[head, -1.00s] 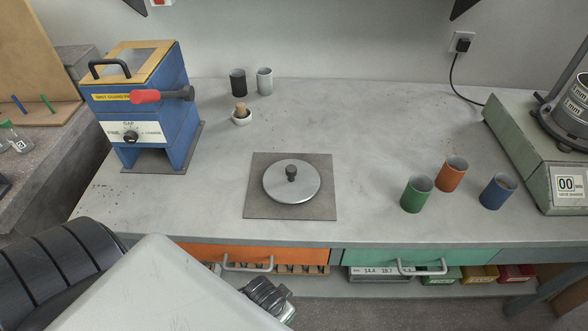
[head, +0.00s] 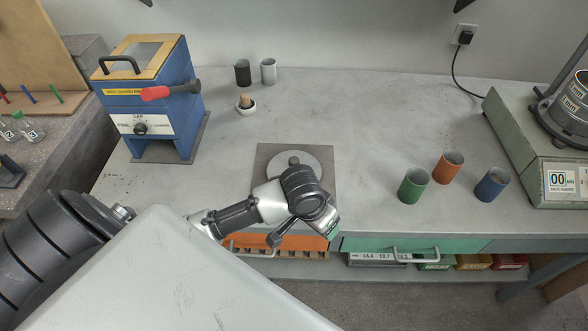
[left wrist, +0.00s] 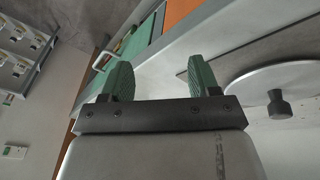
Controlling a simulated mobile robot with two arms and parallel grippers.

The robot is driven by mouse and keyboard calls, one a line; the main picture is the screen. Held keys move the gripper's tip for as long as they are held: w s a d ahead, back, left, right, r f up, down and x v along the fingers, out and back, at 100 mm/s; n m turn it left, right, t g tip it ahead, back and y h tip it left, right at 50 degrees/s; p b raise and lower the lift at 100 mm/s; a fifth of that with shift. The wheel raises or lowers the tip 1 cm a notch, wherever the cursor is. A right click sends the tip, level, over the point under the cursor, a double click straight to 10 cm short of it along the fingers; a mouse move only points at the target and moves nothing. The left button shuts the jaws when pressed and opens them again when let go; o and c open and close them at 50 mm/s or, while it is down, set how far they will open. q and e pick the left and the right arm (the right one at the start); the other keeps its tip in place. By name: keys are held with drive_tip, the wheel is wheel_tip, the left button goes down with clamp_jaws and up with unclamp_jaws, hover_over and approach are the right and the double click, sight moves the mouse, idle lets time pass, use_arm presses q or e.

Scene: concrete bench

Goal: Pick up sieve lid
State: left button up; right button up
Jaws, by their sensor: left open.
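The sieve lid (head: 320,162) is a round grey metal disc with a dark knob (head: 294,160) in its middle, lying flat on a square dark mat (head: 268,160). My left arm reaches in front of it in the head view and hides its near part. The lid also shows at the right of the left wrist view (left wrist: 250,88), knob upright (left wrist: 279,105). My left gripper (left wrist: 163,78) is open, its two green fingers apart and empty, beside the lid near the bench's front edge. In the head view its fingers are mostly hidden. My right gripper is not in view.
A blue machine with a red-handled lever (head: 150,93) stands left. The bench between is clear.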

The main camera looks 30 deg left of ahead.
use_arm(q)
drive_tip(key=w+a+r+n+g+y, duration=0.1)
drive_tip(key=w+a+r+n+y, duration=0.15)
drive_tip(key=w+a+r, duration=0.5)
drive_tip(key=n, duration=0.4)
approach(294, 160)
drive_tip(key=shift+w+a+f, duration=0.2)
drive_tip(key=shift+w, duration=0.05)
drive_tip(key=f, duration=0.4)
drive_tip(key=shift+w+a+f+p, duration=0.1)
drive_tip(key=shift+w+f+p, duration=0.25)
drive_tip(key=f, duration=0.5)
drive_tip(key=shift+w+f+p, duration=0.3)
drive_tip(key=shift+p, duration=0.1)
drive_tip(key=c, duration=1.1)
drive_tip(key=shift+r, duration=0.15)
